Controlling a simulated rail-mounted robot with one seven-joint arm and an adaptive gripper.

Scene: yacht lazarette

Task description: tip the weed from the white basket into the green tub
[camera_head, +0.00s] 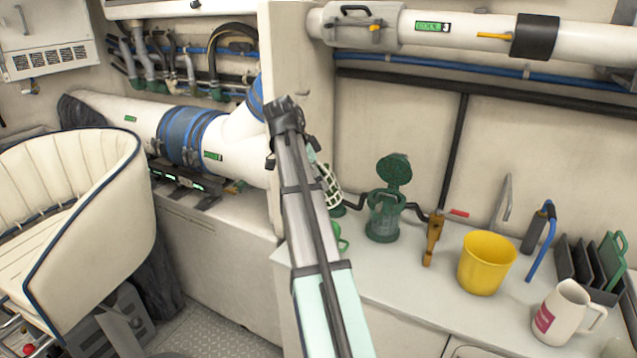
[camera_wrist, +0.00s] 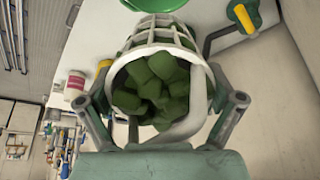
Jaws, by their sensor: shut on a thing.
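The white basket (camera_wrist: 165,42) is held between the two fingers of my gripper (camera_wrist: 163,102) in the wrist view. Its round mouth faces the wrist camera, and dark green clumps of weed (camera_wrist: 155,88) fill it. In the head view a strip of the basket's lattice (camera_head: 331,186) shows tilted beside my arm, above the counter. The green tub (camera_head: 342,240) shows only partly, low behind my arm on the counter. A bright green rim, likely the tub's (camera_wrist: 155,5), shows beyond the basket at the wrist view's top edge.
A dark green strainer (camera_head: 383,217) with its lid raised stands just right of the basket. A yellow-brown handled valve (camera_head: 434,236), a yellow bucket (camera_head: 486,263), a white jug (camera_head: 561,312) and a dark rack (camera_head: 590,272) stand further right. A wall panel (camera_head: 291,110) rises behind my arm.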

